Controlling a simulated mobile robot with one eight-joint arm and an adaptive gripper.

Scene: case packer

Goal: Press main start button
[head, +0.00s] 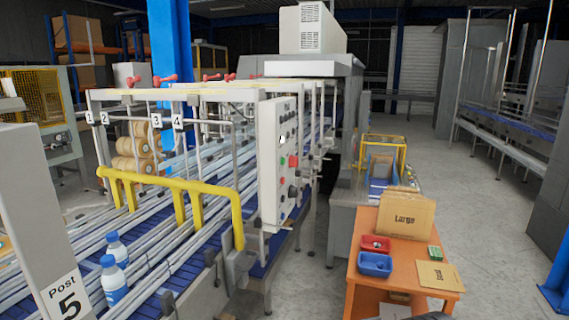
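A grey upright control panel (268,150) stands at the near end of the conveyor lanes, a little left of the middle of the head view. Its face is seen at a steep angle. It carries a red button (293,161), a small green spot beside it that may be a button, and several dark knobs. The labels are too small to read, so I cannot tell which one is the main start button. My gripper is not in view, and nothing is seen touching the panel.
An orange table (405,252) with a red tray (376,244), a blue tray (375,264) and cardboard (403,216) stands at right. Grey floor is open farther right.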

